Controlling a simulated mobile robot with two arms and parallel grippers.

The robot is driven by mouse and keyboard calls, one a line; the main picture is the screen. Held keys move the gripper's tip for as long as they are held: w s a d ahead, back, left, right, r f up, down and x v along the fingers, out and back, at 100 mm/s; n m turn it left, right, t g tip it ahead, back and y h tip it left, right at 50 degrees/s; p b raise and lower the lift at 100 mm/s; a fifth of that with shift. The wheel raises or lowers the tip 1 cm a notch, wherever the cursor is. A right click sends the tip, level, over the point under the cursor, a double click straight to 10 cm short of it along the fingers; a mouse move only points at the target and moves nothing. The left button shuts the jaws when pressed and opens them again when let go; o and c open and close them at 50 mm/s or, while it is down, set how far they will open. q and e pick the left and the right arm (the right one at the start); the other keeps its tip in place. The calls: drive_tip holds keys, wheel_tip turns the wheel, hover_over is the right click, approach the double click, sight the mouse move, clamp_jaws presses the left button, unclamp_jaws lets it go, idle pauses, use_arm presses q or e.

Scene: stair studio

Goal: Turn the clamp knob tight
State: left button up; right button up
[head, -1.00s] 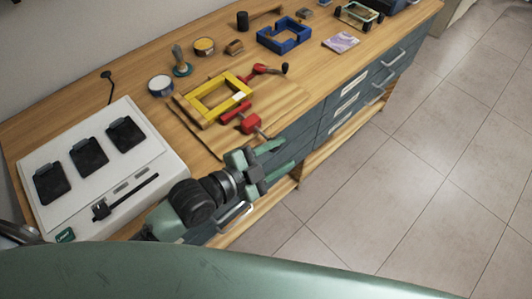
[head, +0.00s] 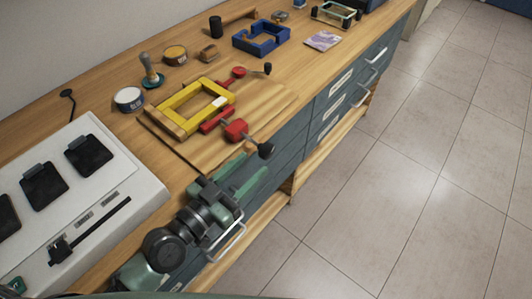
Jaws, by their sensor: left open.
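A yellow rectangular frame (head: 168,117) lies on a wooden board (head: 203,155) on the bench. A red clamp (head: 236,130) sits at the frame's near right side, with a dark round knob (head: 266,149) towards the bench's front edge. A second red clamp (head: 238,73) with a black handle (head: 267,68) is at the frame's far side. My left gripper (head: 257,168) is open, its green fingers just below the near knob in the picture. I see nothing between the fingers; whether they touch the knob is unclear. My right gripper is out of view.
A white case with black pads (head: 140,190) stands at the left. A tin (head: 129,99), a wood-handled tool (head: 151,72) and a blue frame (head: 262,37) are farther back. Grey drawers with handles (head: 340,85) line the bench front. The floor at right is clear.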

sight(266, 152)
use_arm(q)
drive_tip(key=p+x, duration=0.1)
drive_tip(key=x, duration=0.5)
drive_tip(key=shift+w+d+r, duration=0.1)
drive_tip(key=shift+w+d, duration=0.05)
drive_tip(key=shift+d, duration=0.05)
clamp_jaws()
